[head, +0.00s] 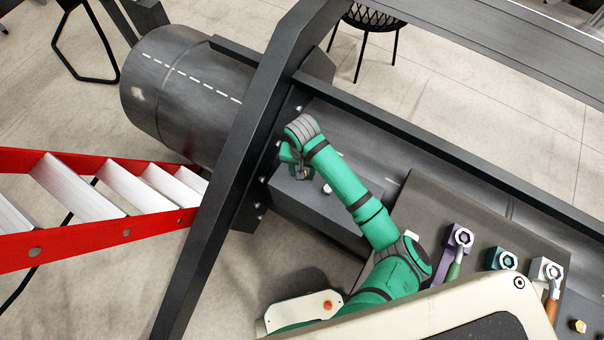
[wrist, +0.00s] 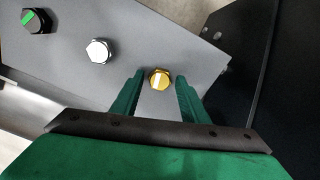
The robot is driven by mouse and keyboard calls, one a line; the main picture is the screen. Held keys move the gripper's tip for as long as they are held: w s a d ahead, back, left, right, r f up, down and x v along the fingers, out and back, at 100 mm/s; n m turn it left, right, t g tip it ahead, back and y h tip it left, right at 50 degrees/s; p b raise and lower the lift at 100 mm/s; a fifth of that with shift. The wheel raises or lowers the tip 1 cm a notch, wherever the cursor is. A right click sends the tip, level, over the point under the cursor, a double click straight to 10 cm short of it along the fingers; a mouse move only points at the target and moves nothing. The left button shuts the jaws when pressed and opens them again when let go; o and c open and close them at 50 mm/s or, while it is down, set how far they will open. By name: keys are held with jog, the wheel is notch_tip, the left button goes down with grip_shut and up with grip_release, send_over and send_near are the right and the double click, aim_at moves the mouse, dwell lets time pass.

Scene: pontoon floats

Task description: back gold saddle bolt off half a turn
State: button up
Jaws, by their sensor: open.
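The gold saddle bolt (wrist: 160,77) has a hex head with a white mark across it and stands on a grey saddle plate (wrist: 205,60). In the wrist view my gripper (wrist: 159,88) is open, with one green finger on each side of the bolt. A gap shows between each finger and the bolt head. In the head view my gripper (head: 300,173) is over the grey saddle block (head: 320,212), and the bolt is mostly hidden there.
A silver bolt (wrist: 98,50) and a black bolt with a green mark (wrist: 36,20) stand left on the plate. Purple (head: 459,237), teal (head: 501,259) and white (head: 546,270) socket-headed tools lie right. A dark frame beam (head: 262,120) and red ladder (head: 100,225) stand left.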

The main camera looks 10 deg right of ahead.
jog(key=m, duration=0.4)
jog(key=shift+m, duration=0.4)
jog(key=m, duration=0.9)
jog(key=shift+m, duration=0.3)
jog(key=m, duration=0.4)
jog(key=shift+m, duration=0.4)
jog(key=c, duration=0.9)
jog(key=shift+o, duration=0.2)
jog(key=shift+d+n, duration=0.15)
jog(key=shift+n, duration=0.95)
jog(key=n, duration=1)
